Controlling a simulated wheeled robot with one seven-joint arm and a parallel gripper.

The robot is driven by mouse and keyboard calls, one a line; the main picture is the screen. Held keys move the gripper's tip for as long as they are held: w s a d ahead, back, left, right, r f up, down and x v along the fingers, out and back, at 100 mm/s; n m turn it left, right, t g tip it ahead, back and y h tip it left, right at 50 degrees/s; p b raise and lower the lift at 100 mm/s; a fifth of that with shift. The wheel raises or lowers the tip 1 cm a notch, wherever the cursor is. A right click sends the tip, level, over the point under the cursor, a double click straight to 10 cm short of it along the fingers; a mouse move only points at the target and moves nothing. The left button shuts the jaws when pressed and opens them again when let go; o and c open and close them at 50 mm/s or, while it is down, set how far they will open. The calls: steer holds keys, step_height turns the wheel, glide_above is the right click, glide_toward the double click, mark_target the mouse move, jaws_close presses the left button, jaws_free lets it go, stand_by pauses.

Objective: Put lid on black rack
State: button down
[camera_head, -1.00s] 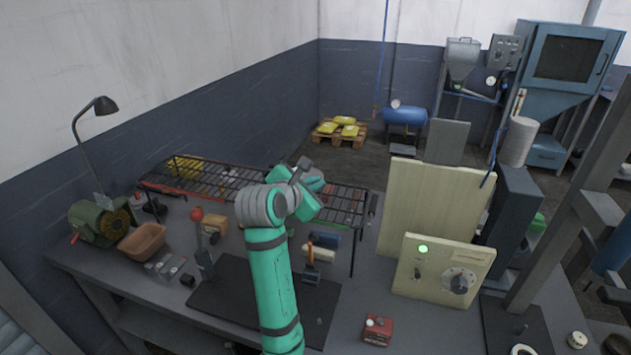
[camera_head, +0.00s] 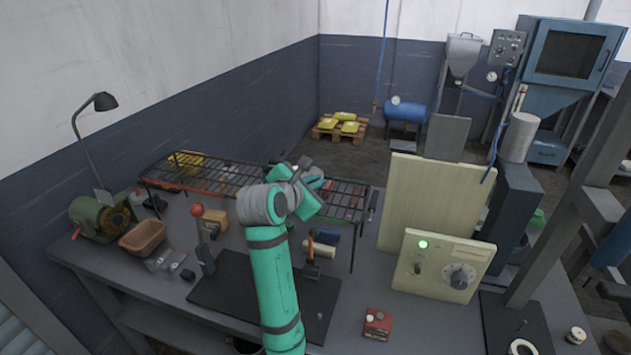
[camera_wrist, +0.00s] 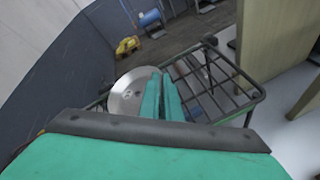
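The lid is a round, shiny metal disc (camera_wrist: 128,97) with small dark marks near its middle, in the wrist view. It is at my fingers, over the rack's left part in that view. My gripper (camera_wrist: 162,95) has its two teal fingers close together, and they look shut on the lid's right edge; the contact itself is hidden. In the head view my gripper (camera_head: 302,172) is over the right half of the black rack (camera_head: 345,205), and a bit of the lid (camera_head: 316,174) shows behind it. The rack's wire grid also shows in the wrist view (camera_wrist: 222,84).
The rack stands on legs at the back of the grey workbench (camera_head: 105,268). A wooden panel (camera_head: 432,200) and a control box (camera_head: 443,265) stand to its right. A lever with a red knob (camera_head: 197,210) and a brown bowl (camera_head: 143,238) are left of my arm.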

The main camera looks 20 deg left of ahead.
steer(key=c, duration=1.9)
jaws_free()
steer(key=v, duration=1.1)
steer(key=shift+a, duration=0.1)
